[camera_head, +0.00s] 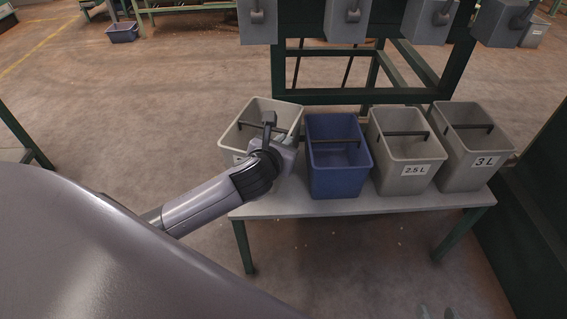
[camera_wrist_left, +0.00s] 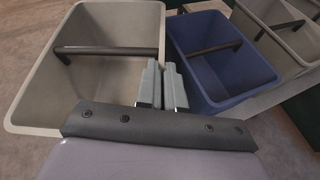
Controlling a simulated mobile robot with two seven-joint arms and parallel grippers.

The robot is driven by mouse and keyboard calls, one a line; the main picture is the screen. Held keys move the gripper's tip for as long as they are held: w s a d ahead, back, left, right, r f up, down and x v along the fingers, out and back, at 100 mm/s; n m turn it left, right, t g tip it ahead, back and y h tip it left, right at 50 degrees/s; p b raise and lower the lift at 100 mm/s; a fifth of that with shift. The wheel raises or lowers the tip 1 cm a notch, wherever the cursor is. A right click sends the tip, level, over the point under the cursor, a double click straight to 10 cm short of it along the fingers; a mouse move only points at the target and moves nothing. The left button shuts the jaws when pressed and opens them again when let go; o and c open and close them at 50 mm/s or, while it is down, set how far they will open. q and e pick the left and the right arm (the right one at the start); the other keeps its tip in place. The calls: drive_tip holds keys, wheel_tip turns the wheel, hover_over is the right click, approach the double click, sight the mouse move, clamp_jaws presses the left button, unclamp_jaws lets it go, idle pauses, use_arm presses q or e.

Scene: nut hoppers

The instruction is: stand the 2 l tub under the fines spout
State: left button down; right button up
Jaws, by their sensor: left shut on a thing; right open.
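A beige tub (camera_head: 253,108) with a dark bar across its mouth is leftmost in the row. Its front label is mostly hidden behind my arm and unreadable. My left gripper (camera_head: 284,139) is at its right side. In the left wrist view the fingers (camera_wrist_left: 163,86) are closed on the right rim of the beige tub (camera_wrist_left: 112,12). I cannot tell whether its base touches the bench. Several grey spout boxes hang above, including one at the left (camera_head: 257,22); no fines marking is readable. My right gripper is not in view.
Close right of the beige tub stand a blue tub (camera_head: 338,180), a grey tub marked 2.5 L (camera_head: 403,183) and one marked 3 L (camera_head: 462,180), on a low bench (camera_head: 340,207). A dark green frame (camera_head: 340,97) stands behind.

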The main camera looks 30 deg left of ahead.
use_arm(q)
wheel_tip(320, 180, down, 5)
drive_tip(key=shift+f+b, duration=0.1)
drive_tip(key=shift+b, duration=1)
use_arm(e)
drive_tip(key=shift+w+a+f+m+y, duration=0.2)
drive_tip(key=shift+a+y, duration=0.1)
drive_tip(key=shift+a, duration=0.25)
drive_tip(key=shift+w+a+f+m+y, duration=0.1)
drive_tip(key=shift+w+a+f+y, duration=0.15)
drive_tip(key=shift+a, duration=0.25)
drive_tip(key=shift+r, duration=0.1)
use_arm(q)
drive_tip(key=c, duration=1.3)
unclamp_jaws()
drive_tip(key=shift+o, duration=0.2)
drive_tip(key=shift+s, duration=0.1)
